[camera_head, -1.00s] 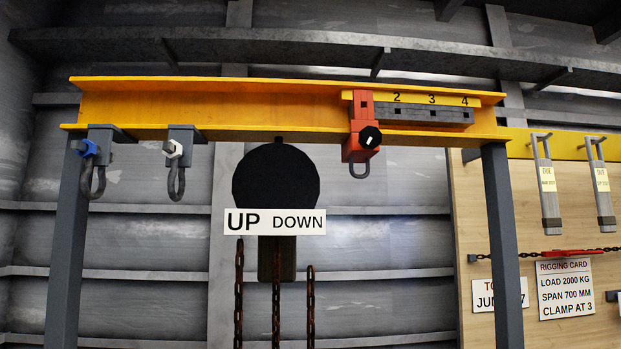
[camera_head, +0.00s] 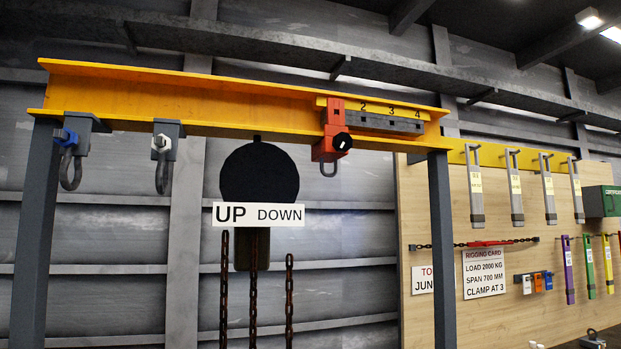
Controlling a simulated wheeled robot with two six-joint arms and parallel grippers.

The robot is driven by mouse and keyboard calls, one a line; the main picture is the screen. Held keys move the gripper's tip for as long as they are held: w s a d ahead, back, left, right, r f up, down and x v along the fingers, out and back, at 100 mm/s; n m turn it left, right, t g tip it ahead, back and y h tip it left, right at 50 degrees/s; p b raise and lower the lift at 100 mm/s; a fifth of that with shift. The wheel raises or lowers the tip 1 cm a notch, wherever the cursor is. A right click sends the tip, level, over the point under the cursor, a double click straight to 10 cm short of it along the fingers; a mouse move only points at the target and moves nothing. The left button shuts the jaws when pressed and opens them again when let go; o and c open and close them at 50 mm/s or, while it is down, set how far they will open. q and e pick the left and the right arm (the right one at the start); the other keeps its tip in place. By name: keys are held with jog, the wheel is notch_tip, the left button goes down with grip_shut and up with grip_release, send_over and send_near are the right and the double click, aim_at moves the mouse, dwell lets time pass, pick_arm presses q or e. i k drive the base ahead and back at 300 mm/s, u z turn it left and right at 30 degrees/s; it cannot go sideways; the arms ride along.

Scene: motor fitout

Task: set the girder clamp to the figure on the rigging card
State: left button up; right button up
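The red girder clamp (camera_head: 332,134) sits on the yellow girder (camera_head: 190,98), right of the middle. It has a black knob (camera_head: 342,142) with a white mark and a grey shackle below. A grey scale bar (camera_head: 382,122) runs right from the clamp, marked 2, 3 and 4. The clamp stands at the left end of the bar, left of the 2. The rigging card (camera_head: 484,273) on the wooden board reads load 2000 kg, span 700 mm, clamp at 3. Neither of my grippers shows in the view.
A dark round hoist (camera_head: 259,172) with chains and an UP DOWN sign (camera_head: 258,214) hangs under the girder. Two grey shackle clamps hang at the left. Grey posts hold the girder. The board (camera_head: 520,310) carries slings, coloured straps and a green box (camera_head: 602,201).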

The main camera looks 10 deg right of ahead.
aim_at(323, 151)
jog(key=i, duration=0.6)
jog(key=z, duration=0.8)
jog(key=i, duration=0.5)
jog(key=z, duration=0.6)
